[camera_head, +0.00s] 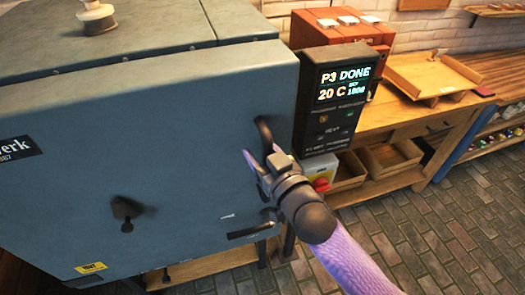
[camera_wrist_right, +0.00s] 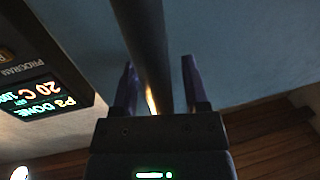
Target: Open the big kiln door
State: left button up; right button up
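The big kiln is a large blue-grey box filling the left of the head view, and its front door (camera_head: 180,150) looks shut against the body. A dark bar handle (camera_head: 264,132) stands upright near the door's right edge. My right gripper (camera_head: 257,163) is at this handle, its arm coming in from the lower right. In the right wrist view the dark handle bar (camera_wrist_right: 143,35) runs between the two fingers (camera_wrist_right: 160,85). The fingers stand apart on either side of it, with a gap visible on the right. My left gripper is out of view.
A black control panel (camera_head: 345,95) reading "P3 DONE, 20 C" stands just right of the door edge, with a red switch (camera_head: 321,184) below. A wooden bench (camera_head: 410,125) with a tray (camera_head: 430,75) is farther right. The brick floor (camera_head: 430,240) in front is clear.

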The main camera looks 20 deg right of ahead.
grip_shut()
dwell(0.7)
dwell(0.5)
